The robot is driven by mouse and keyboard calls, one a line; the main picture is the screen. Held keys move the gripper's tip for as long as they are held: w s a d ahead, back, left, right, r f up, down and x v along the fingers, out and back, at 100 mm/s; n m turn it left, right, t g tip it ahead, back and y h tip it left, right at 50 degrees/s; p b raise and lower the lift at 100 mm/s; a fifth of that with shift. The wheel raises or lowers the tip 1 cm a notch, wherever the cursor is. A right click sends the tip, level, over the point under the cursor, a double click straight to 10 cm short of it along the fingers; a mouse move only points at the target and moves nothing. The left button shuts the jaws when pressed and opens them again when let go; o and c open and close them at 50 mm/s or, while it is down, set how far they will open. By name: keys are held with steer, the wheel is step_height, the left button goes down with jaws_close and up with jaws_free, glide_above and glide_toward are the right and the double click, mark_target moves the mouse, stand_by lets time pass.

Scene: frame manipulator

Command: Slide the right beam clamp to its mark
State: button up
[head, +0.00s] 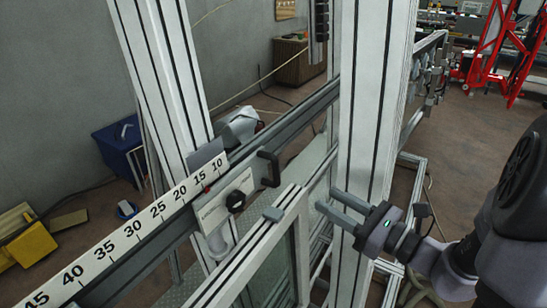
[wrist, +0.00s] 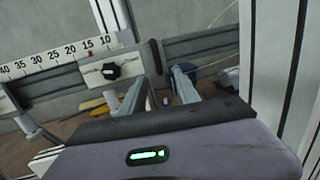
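The beam clamp (head: 222,202) is a pale plate with a black knob (head: 236,201) and a black handle (head: 269,168) at its right end. It sits on the grey horizontal beam (head: 300,112), and it also shows in the wrist view (wrist: 100,76). A white number scale (head: 130,230) runs along the beam, with a small red mark (head: 206,189) near 15. My gripper (head: 328,200) is open and empty, right of the clamp and apart from it. In the wrist view the handle (wrist: 153,56) appears beyond the gap between my fingertips (wrist: 161,73).
A thick white upright post (head: 372,110) stands close to my gripper. Another upright (head: 165,75) stands behind the scale. A lower rail with a grey block (head: 272,214) runs below the clamp. Blue and yellow boxes lie on the floor beyond.

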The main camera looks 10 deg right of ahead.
mark_target(278, 174)
steer(key=x, duration=1.6)
steer(key=shift+s+a+p, duration=0.15)
steer(key=shift+a+p, duration=0.2)
steer(key=shift+a, duration=0.05)
jaws_close()
